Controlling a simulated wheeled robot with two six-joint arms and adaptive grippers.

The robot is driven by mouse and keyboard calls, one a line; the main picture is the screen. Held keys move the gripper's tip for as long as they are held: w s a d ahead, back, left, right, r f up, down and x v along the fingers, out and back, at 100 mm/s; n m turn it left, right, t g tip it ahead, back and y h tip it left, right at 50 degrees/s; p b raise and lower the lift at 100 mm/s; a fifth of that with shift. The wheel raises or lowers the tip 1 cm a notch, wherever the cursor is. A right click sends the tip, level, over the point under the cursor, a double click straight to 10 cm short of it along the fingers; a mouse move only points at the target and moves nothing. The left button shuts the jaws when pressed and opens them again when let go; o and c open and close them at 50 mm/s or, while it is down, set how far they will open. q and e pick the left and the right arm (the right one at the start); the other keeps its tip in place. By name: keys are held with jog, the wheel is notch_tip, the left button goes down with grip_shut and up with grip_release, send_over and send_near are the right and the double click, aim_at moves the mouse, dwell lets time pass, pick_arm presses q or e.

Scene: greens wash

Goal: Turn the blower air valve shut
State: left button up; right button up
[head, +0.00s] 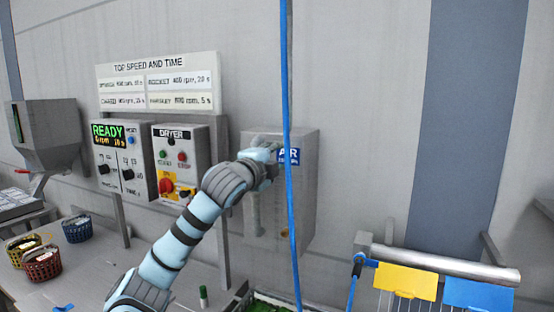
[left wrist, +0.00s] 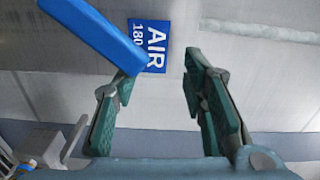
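A grey wall box with a blue AIR label (head: 288,156) hangs in the middle of the head view. In the left wrist view a blue bar with a blunt end (left wrist: 92,32) reaches in from the upper left beside the AIR label (left wrist: 150,45); it looks like the valve's lever. My left gripper (head: 266,160) is at the upper front of the box. In the left wrist view its fingers (left wrist: 155,75) are apart with nothing between them, and the bar's end is near the left fingertip; contact cannot be told. The valve body is hidden. My right gripper is out of view.
A blue hose (head: 287,70) hangs vertically in front of the box. The dryer panel (head: 180,158) and READY panel (head: 120,165) are to the left. A rail with yellow (head: 406,281) and blue tags stands at lower right. Baskets (head: 42,263) sit at lower left.

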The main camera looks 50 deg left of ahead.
pick_arm(q)
jog(key=shift+r, duration=0.1)
jog(key=b+v, duration=1)
jog(key=v, duration=0.6)
jog(key=shift+s, duration=0.35)
jog(key=shift+d, duration=0.1)
